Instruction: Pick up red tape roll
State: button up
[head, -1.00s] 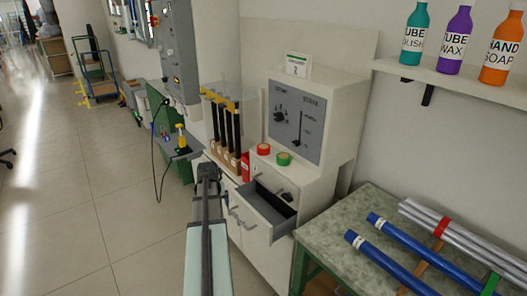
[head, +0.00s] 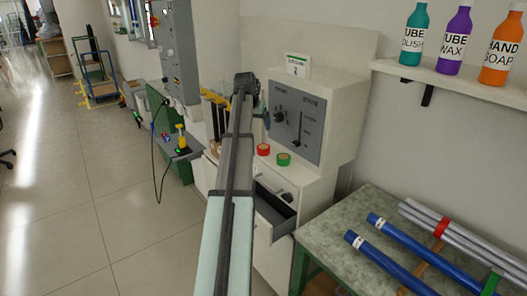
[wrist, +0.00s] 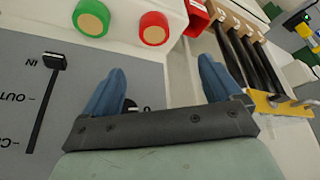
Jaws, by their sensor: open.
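The red tape roll (head: 263,150) sits on the white cabinet top in front of the grey control panel. In the wrist view the red tape roll (wrist: 154,28) shows at the top, beyond the fingertips and apart from them. A green tape roll (head: 283,160) sits next to it, and it also shows in the wrist view (wrist: 91,18). My gripper (wrist: 163,72) is open, with its two blue fingers spread and nothing between them. In the head view my arm hides most of the gripper.
The grey control panel (head: 296,122) with knob and lever stands close to my gripper. An open drawer (head: 275,208) juts out below the rolls. A red box (wrist: 196,18) and dark upright rods (wrist: 248,62) stand near. Blue rods (head: 405,243) lie on the bench at right.

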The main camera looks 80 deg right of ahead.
jog(key=m, duration=0.1)
send_over(263, 148)
jog(key=w+a, duration=0.1)
jog(key=a, duration=0.1)
jog(key=f, duration=0.8)
jog(key=shift+w+d+f, duration=0.1)
jog(key=shift+w+d, duration=0.05)
jog(key=shift+w, duration=0.05)
jog(key=shift+s+x, duration=0.15)
jog(key=shift+x, duration=1.2)
jog(key=shift+s+x, duration=0.2)
jog(key=shift+x, duration=1.1)
jog(key=c, duration=1.1)
jog(key=shift+c, duration=0.2)
